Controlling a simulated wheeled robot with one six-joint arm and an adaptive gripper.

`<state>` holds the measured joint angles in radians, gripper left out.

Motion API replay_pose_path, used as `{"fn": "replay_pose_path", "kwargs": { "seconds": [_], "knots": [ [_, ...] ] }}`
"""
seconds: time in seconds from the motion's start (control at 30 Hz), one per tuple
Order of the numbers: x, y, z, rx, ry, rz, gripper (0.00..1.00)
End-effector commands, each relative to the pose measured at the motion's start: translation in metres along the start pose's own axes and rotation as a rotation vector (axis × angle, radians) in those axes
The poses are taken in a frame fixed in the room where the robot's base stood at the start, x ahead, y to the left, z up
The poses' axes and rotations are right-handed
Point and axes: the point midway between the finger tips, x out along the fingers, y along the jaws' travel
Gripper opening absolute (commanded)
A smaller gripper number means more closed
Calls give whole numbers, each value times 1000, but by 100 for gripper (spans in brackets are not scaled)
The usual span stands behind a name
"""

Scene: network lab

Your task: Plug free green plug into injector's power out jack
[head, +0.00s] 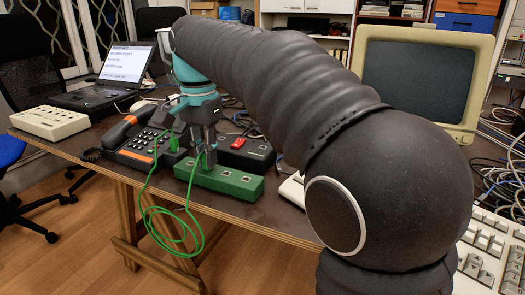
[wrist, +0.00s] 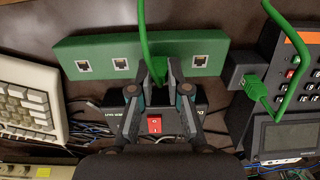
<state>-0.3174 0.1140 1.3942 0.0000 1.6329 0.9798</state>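My gripper (wrist: 161,74) is over the middle of the long green box (wrist: 75,45), its fingers around a green plug (wrist: 158,96) with a green cable. The fingers look closed on the plug. Whether its tip is in a jack is hidden. The green box shows several jacks along its top. A small dark box (wrist: 240,75) beside the phone has another green plug (wrist: 256,88) at it. No label shows which box is the injector. In the head view, my gripper (head: 210,160) stands upright over the green box (head: 235,183), and the green cable loops below the table's front edge.
A black box with a red switch (wrist: 155,124) lies behind the green box, partly under my fingers. A desk phone (head: 138,140) stands left of the green box in the head view, a beige monitor (head: 420,80) at the back right. Loose cables lie behind.

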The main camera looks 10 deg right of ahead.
Motion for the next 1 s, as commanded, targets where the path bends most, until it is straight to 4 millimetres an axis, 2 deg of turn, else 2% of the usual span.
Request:
{"fn": "replay_pose_path", "kwargs": {
  "seconds": [0.47, 1.0],
  "knots": [
    [-2, 0, 0, 0, 0, 0, 0],
    [-19, 0, 0, 0, 0, 0, 0]
  ]
}}
